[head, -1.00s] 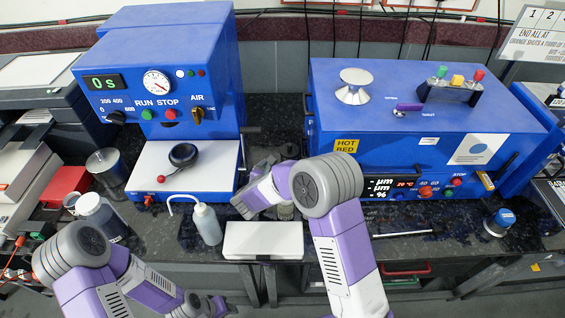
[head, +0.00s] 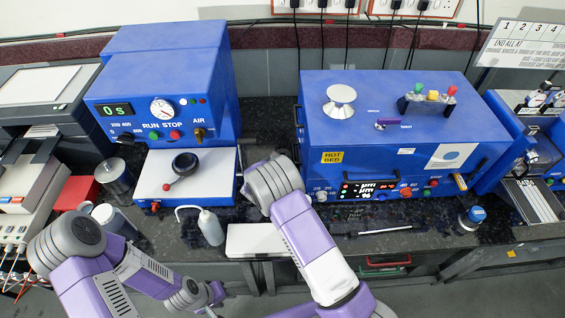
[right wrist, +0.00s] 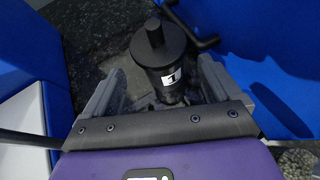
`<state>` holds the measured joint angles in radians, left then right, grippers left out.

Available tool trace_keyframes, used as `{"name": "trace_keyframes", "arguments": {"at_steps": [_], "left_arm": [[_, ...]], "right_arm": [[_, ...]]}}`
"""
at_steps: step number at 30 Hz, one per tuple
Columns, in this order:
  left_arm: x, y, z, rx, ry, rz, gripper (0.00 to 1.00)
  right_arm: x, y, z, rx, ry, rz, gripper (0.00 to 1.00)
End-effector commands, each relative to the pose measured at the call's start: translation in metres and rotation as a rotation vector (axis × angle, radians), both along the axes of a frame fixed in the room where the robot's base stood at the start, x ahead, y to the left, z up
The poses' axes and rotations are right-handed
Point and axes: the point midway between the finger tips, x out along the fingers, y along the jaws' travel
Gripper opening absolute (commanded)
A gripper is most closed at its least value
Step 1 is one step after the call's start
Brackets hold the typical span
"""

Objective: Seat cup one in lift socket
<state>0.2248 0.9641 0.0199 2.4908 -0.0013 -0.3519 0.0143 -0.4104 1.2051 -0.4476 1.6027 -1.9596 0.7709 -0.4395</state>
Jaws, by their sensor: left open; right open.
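Cup one (right wrist: 163,62) is a black cylinder with a narrower knob on top and a white "1" label. In the right wrist view it stands between the fingers of my open right gripper (right wrist: 158,92), with gaps visible on both sides. In the head view my right arm hides the right gripper and cup one. My left gripper (head: 208,297) is open and empty, low in front of the bench edge. I cannot make out the lift socket for certain.
A blue press (head: 165,90) with a white plate (head: 215,175) stands at left, a blue hot bed machine (head: 400,120) at right. A wash bottle (head: 210,228) and white block (head: 255,240) sit near the front edge. Blue walls flank cup one closely in the wrist view.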

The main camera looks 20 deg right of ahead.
Motion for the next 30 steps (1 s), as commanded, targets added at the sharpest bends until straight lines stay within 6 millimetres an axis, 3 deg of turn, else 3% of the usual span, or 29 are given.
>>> {"name": "trace_keyframes", "arguments": {"at_steps": [15, 24, 30], "left_arm": [[0.0, 0.0, -0.004, 0.0, 0.0, 0.0, 0.43], [0.0, 0.0, -0.004, 0.0, 0.0, 0.0, 0.43], [0.0, 0.0, -0.004, 0.0, 0.0, 0.0, 0.43]], "right_arm": [[0.04, -0.034, -0.032, -0.001, 0.0, -0.001, 0.91], [0.043, -0.035, -0.034, -0.001, 0.001, 0.0, 0.91], [0.043, -0.035, -0.033, -0.002, 0.0, 0.0, 0.6]]}}
